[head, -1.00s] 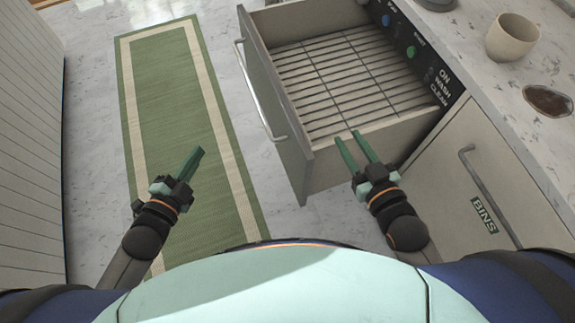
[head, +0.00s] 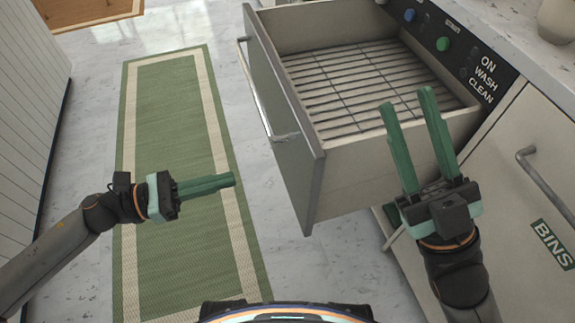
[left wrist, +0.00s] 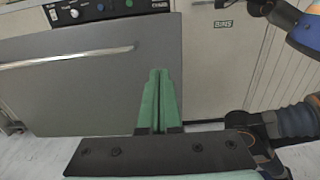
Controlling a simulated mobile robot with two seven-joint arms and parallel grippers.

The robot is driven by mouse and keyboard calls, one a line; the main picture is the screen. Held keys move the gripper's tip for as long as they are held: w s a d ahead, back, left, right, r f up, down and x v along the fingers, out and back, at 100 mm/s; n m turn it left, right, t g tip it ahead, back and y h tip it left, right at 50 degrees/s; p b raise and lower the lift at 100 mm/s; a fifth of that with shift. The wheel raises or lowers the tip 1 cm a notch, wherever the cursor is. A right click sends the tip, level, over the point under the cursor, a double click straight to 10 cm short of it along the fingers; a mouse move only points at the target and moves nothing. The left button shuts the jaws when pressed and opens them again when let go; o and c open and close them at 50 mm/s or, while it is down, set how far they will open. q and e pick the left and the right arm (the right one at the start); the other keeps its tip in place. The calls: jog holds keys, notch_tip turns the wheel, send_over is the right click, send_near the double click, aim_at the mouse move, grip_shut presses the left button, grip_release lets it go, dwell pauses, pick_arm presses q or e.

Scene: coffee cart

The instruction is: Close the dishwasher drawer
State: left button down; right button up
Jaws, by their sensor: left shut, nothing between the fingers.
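The dishwasher drawer (head: 312,190) is pulled out in the head view, with a wire rack (head: 365,85) inside that looks empty. Its grey front with a long bar handle (head: 270,105) faces left. The front also fills much of the left wrist view (left wrist: 100,85). My left gripper (head: 234,179) is shut and empty, over the rug to the left of the drawer front and apart from it. It points toward the front. My right gripper (head: 407,97) is open, its fingers over the near side wall of the drawer in the picture; whether they touch it I cannot tell.
A control panel (head: 470,55) with buttons lies along the counter edge behind the drawer. A BINS cabinet (head: 540,130) with a bar handle stands to the right. A cup (head: 557,20) stands on the counter. The green rug (head: 170,120) and floor left of the drawer are clear.

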aim_at(303, 160)
pick_arm(q)
jog(key=x, duration=1.2)
jog(key=shift+d, duration=0.3)
pick_arm(e)
jog(key=shift+r, duration=0.1)
pick_arm(q)
jog(key=shift+w, duration=0.1)
